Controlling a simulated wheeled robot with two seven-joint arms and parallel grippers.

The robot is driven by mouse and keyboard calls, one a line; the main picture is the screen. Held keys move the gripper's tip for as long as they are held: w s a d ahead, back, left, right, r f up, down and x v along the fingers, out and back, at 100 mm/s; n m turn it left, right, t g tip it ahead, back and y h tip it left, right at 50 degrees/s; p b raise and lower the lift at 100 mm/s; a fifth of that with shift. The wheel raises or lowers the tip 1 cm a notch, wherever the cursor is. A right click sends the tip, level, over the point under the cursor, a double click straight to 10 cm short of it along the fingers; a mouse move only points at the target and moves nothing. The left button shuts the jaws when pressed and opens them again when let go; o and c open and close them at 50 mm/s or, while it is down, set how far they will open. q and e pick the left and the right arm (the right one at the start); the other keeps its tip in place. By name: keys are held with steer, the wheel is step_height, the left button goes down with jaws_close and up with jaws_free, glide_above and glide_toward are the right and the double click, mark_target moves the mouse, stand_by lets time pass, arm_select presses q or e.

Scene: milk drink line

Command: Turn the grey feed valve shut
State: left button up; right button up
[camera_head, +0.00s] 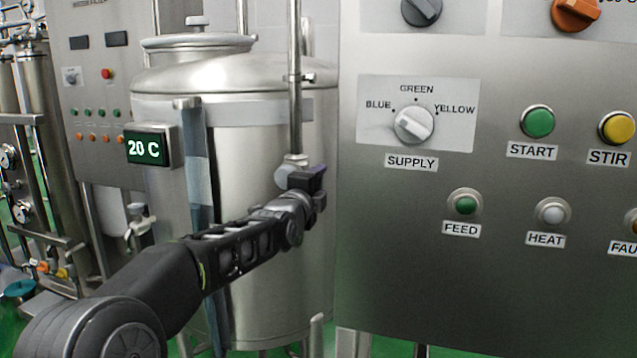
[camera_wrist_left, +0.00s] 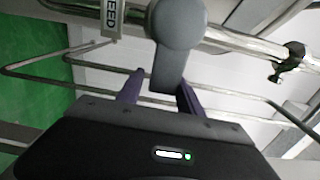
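The grey feed valve (camera_wrist_left: 177,22) shows close up in the left wrist view as a round hub with a flat handle (camera_wrist_left: 169,68) hanging toward my gripper. In the head view the grey valve (camera_head: 287,176) sits low on the vertical pipe in front of the tank, partly hidden by my gripper. My left gripper (camera_head: 310,181) is right at it. In the wrist view its two purple fingers (camera_wrist_left: 160,88) are open, one on each side of the handle's end. A gap shows on the left side; the right finger is very close, and contact there is unclear. My right gripper is out of view.
A control panel (camera_head: 400,270) with knobs and buttons stands just right of the valve. The steel tank (camera_head: 265,230) is behind it, with a display (camera_head: 147,147) reading 20 C. A FEED label (camera_wrist_left: 111,17) and pipes (camera_wrist_left: 245,42) are near the valve.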

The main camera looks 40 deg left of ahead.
arm_select(q)
steer(key=shift+o, duration=1.1)
steer(key=shift+r, duration=0.1)
steer(key=b+v, duration=0.2)
steer(key=v, duration=0.5)
steer(key=shift+s+d, duration=0.15)
steer(key=shift+s, duration=0.25)
